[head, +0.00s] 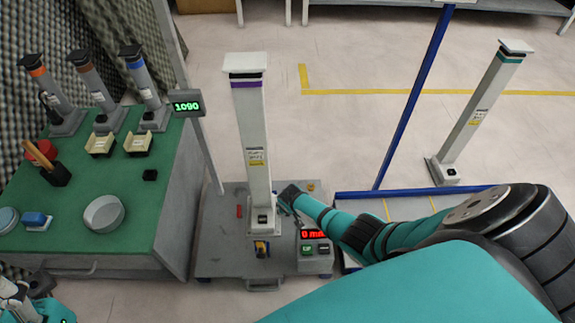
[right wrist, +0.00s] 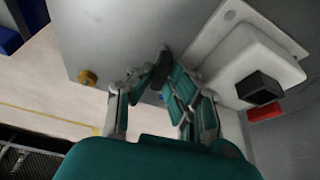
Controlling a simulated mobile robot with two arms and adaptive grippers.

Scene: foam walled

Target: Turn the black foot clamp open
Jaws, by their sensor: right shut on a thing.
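A white column with a purple band (head: 255,140) stands upright on a grey platform (head: 215,245). Its white foot with a dark block (right wrist: 258,88) is at the right of the right wrist view. My right gripper (head: 287,194) reaches in low beside the foot, on its right. In the right wrist view my right gripper's fingers (right wrist: 160,88) are closed around a dark piece (right wrist: 160,64), which appears to be the black foot clamp; the fingers hide most of it. My left gripper (head: 18,297) is at the bottom-left edge, partly cut off, its opening unclear.
A red piece (head: 239,211) lies left of the foot and a brass knob (head: 311,187) is at the platform's back right. A box with a red display (head: 312,240) stands at the front right. A green-topped bench (head: 90,190) is at left; another column (head: 475,115) stands at right.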

